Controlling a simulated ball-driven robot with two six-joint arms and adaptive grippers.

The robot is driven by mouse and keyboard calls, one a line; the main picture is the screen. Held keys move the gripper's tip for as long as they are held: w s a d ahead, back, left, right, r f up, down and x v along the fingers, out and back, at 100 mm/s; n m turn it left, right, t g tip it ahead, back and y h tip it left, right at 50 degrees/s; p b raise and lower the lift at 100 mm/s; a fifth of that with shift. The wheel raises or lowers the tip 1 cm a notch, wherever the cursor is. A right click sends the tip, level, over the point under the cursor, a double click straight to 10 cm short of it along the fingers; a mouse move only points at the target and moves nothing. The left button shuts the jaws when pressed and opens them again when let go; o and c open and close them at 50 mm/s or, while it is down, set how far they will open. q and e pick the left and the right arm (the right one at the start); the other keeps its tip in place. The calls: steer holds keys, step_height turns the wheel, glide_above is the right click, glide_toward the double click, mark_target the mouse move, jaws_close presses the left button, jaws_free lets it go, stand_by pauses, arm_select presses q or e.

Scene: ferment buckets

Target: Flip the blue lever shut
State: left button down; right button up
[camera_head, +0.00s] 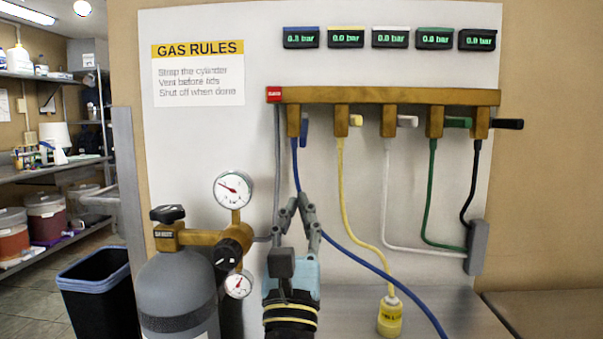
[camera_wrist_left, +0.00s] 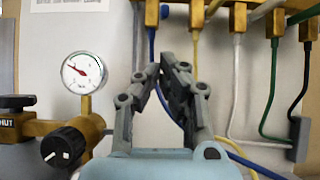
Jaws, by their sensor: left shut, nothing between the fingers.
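The blue lever (camera_head: 304,126) is on the leftmost valve of the brass manifold (camera_head: 390,96) and hangs straight down, in line with its blue hose. The other levers stick out sideways. The blue lever also shows at the top of the left wrist view (camera_wrist_left: 164,11). My left gripper (camera_head: 298,203) is below the lever, apart from it, with fingers pointing up in front of the blue hose (camera_head: 296,165). Its fingertips (camera_wrist_left: 161,68) are together and empty. The left wrist view shows the same gap. My right gripper is not in view.
A grey gas cylinder (camera_head: 179,290) with a brass regulator and dial gauge (camera_head: 233,189) stands left of my arm. The yellow lever (camera_head: 355,120) is just right of the blue one. The blue display (camera_head: 301,38) shows a small pressure; the others read 0.0 bar.

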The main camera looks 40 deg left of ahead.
mark_target(300, 146)
arm_select(q)
steer(key=shift+g+h, duration=0.7)
steer(key=shift+g, duration=0.2)
steer(key=w+a+r+p, duration=0.1)
steer(key=r+p, duration=0.1)
steer(key=p, duration=0.1)
steer(key=w+a+r+p, duration=0.1)
steer(key=w+r+p, duration=0.1)
steer(key=r+p, duration=0.1)
steer(key=w+a+r+p, duration=0.1)
steer(key=r+p, duration=0.2)
steer(key=p, duration=0.2)
steer(key=shift+w+a+r, duration=0.2)
steer(key=shift+w+a, duration=0.05)
steer(key=shift+a, duration=0.15)
steer(key=shift+s+d+r, duration=0.15)
steer(key=shift+s, duration=0.05)
steer(key=shift+s+d+r, duration=0.15)
steer(key=shift+s+d+r+b, duration=0.1)
steer(key=shift+r+b, duration=0.1)
steer(key=shift+b, duration=0.1)
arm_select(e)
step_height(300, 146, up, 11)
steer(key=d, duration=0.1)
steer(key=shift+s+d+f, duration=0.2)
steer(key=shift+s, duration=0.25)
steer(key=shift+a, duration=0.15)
